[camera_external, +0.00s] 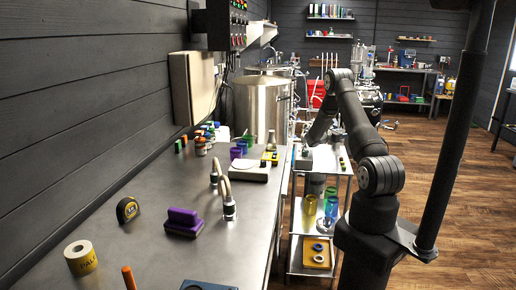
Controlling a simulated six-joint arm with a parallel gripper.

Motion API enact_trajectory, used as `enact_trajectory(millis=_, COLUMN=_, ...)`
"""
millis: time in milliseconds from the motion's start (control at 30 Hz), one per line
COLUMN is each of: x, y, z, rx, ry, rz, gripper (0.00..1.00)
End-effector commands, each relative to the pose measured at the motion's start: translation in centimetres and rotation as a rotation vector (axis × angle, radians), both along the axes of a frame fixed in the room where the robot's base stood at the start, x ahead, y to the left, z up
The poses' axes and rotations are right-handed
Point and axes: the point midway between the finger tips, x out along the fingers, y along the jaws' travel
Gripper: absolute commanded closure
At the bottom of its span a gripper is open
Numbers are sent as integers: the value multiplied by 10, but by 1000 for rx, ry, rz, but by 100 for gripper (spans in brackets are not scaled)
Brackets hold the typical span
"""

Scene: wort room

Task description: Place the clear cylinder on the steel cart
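The steel cart (327,160) stands at the right end of the steel counter, with a top shelf and lower shelves. My arm reaches over it from the right. My gripper (304,160) is small and points down at the cart's left side, close to the counter edge. Its fingers are too small to tell whether they are open or shut, or hold anything. I cannot make out for certain which thing is the clear cylinder.
Yellow (309,206) and green-blue (331,206) cylinders stand on a lower cart shelf, above a yellow tray (318,253) with rings. The counter (150,225) holds a purple block (183,221), tape measure (127,209), tape roll (81,257), hose (222,188) and white scale (249,171). A steel kettle (262,106) stands behind.

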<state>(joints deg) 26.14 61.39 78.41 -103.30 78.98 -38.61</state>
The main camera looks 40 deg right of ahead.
Motion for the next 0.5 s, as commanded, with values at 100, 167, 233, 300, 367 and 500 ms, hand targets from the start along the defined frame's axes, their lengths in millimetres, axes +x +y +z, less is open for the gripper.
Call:
enact_trajectory(millis=100, x=0, y=0, z=0, rx=0, ry=0, rz=0, gripper=43)
enact_trajectory(millis=167, x=0, y=0, z=0, rx=0, ry=0, rz=0, gripper=43)
enact_trajectory(millis=233, x=0, y=0, z=2, rx=0, ry=-1, rz=0, gripper=43)
enact_trajectory(millis=300, x=1, y=4, z=3, rx=0, ry=0, rz=2, gripper=43)
enact_trajectory(millis=367, x=3, y=11, z=3, rx=-1, ry=0, rz=2, gripper=43)
enact_trajectory(millis=500, x=7, y=39, z=3, rx=0, ry=0, rz=5, gripper=43)
